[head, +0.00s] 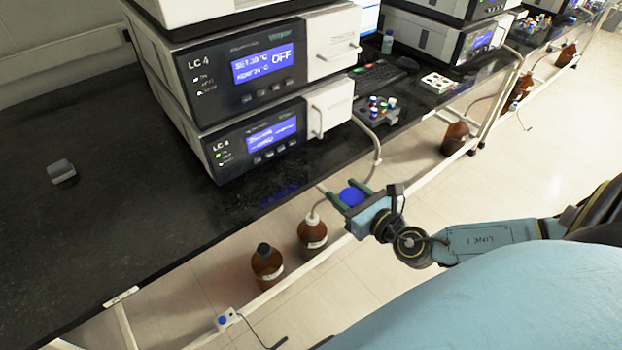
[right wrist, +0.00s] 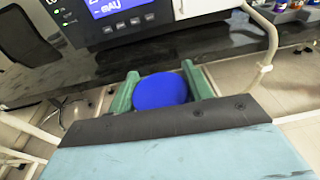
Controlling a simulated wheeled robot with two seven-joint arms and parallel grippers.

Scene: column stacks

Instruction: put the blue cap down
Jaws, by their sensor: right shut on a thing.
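The blue cap (head: 352,196) is round and bright blue. My right gripper (head: 347,195) is shut on it, with one green finger on each side. In the right wrist view the cap (right wrist: 160,91) sits between the two fingers (right wrist: 160,90). The gripper and cap are in the air just off the front edge of the black bench (head: 110,215), in front of the lower LC 4 unit. My left gripper is not in view.
Two stacked LC 4 units (head: 262,140) stand on the bench. A vial rack (head: 376,108) is to their right, and a small grey object (head: 62,172) lies on the left. The bench top at left is mostly clear. Brown bottles (head: 267,262) stand below the bench edge. A white tube (head: 378,150) hangs near the gripper.

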